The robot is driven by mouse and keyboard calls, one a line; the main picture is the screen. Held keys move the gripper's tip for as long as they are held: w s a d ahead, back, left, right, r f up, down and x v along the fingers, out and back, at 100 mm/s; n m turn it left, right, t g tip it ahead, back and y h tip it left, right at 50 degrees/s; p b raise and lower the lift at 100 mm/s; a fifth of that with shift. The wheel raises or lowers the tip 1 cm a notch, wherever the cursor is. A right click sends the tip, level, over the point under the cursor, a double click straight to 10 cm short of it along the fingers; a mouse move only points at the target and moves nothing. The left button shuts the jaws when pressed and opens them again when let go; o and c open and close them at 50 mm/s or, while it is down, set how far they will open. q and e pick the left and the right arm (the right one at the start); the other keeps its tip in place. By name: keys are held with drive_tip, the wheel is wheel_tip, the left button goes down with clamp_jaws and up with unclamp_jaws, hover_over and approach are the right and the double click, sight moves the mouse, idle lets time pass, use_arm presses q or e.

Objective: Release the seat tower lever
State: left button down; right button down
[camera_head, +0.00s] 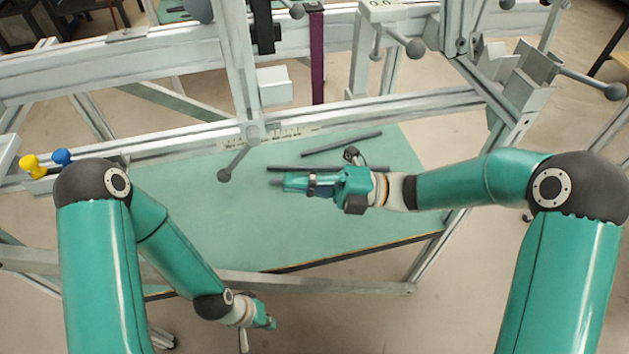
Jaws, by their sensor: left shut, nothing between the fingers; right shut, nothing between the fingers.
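Several levers with dark ball knobs sit on the grey frame jig; no label shows which is the seat tower's. One lever (235,162) hangs down-left from the foot of a grey upright (238,70) on the front rail. Another lever (402,40) is at the top, below a white display box. A third lever (592,83) points right from the right-hand clamp block. My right gripper (278,183) is shut and empty, pointing left over the green table, right of the hanging lever and apart from it. My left gripper (272,323) is shut and empty, low in front of the table.
Dark rods (342,143) lie on the green table (230,225), one partly behind my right gripper. The long grey rail (180,145) crosses behind the table. A purple strip (317,60) stands upright at the back. Yellow (33,166) and blue (61,157) knobs are at the left.

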sight(238, 157)
drive_tip(key=x, duration=0.8)
drive_tip(key=shift+a, duration=0.25)
